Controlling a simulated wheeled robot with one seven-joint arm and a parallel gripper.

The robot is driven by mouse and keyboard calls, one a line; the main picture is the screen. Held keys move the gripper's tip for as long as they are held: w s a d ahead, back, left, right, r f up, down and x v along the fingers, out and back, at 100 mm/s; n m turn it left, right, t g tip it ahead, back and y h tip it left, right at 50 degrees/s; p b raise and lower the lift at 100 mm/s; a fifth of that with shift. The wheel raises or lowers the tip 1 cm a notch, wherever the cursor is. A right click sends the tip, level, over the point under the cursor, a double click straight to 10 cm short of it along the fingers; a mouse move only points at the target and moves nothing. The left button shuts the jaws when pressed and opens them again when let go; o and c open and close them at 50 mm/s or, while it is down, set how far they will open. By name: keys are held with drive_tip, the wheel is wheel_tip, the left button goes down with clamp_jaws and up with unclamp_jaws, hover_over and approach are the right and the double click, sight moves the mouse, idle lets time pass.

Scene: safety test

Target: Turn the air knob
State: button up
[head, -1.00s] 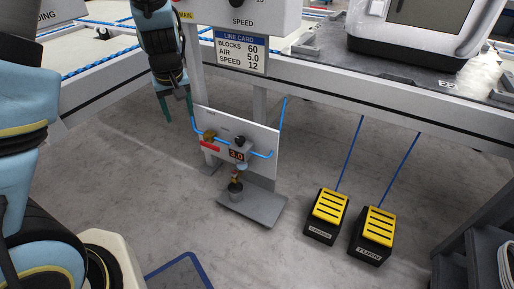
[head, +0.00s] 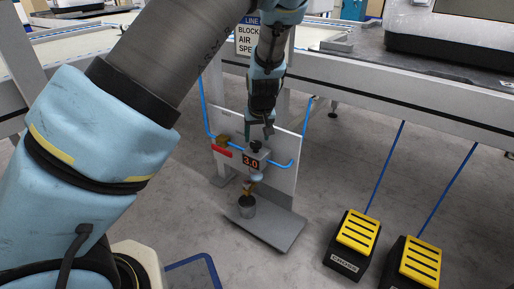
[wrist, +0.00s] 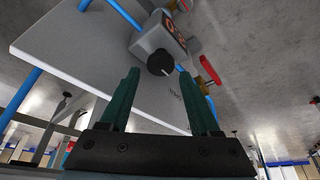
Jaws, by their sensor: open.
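The black air knob (head: 256,146) sits on top of a grey regulator (head: 259,156) fixed to a pale upright panel (head: 284,172). Its red display reads 3.0. In the wrist view the knob (wrist: 160,63) lies ahead, between the lines of my two green fingers and apart from them. My gripper (head: 262,135) is open and empty, just above the knob; it also shows in the wrist view (wrist: 158,95).
A brass valve with a red handle (head: 221,151) is left of the regulator. Blue hoses (head: 207,110) run to the panel. A yellow-topped pedal (head: 357,232) and another pedal (head: 417,262) stand right on the floor. A table beam (head: 400,100) crosses above.

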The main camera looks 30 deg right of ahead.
sight(256, 143)
drive_tip(key=shift+b+x, duration=0.6)
drive_tip(key=shift+x, duration=1.2)
drive_tip(key=shift+a, duration=0.1)
clamp_jaws()
